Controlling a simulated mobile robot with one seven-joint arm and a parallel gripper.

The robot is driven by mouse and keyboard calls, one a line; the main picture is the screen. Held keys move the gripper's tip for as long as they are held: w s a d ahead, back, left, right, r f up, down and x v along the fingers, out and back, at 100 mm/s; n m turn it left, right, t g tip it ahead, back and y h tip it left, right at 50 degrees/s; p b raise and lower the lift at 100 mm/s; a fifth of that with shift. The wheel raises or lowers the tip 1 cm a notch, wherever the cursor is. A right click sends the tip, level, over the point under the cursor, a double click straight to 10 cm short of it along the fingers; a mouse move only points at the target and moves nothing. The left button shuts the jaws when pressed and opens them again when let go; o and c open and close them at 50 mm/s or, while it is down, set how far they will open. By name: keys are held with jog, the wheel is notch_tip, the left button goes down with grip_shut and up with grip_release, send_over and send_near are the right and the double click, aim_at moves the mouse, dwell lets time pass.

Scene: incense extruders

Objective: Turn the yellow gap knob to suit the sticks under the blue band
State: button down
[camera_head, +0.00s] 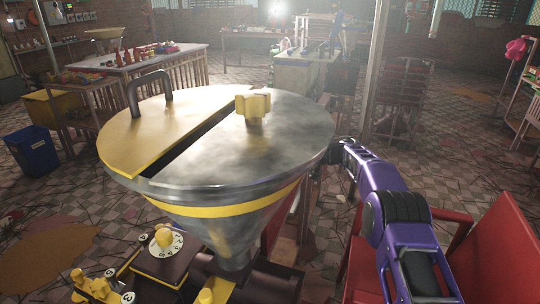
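A yellow knob (164,238) sits on a white numbered dial (152,246) on a dark box below the hopper, at the lower left. I cannot read its setting. A larger yellow lobed knob (253,106) stands on the lid of the steel hopper (240,150). The hopper has a yellow band (235,208); I see no blue band and cannot make out sticks under one. My purple arm comes up from the lower right, and its far end passes behind the hopper's right rim. My gripper is hidden there.
More yellow knobs (96,286) with white number discs stand at the bottom left. A red chair (490,250) is at the right, close to my arm. A blue bin (33,150) stands at the left. Cluttered tables (150,62) line the back. Tiled floor is open at right.

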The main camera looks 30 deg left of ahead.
dwell(0.5)
jog(key=c, duration=0.5)
grip_release()
jog(key=shift+c, duration=0.2)
jog(key=shift+d, duration=0.1)
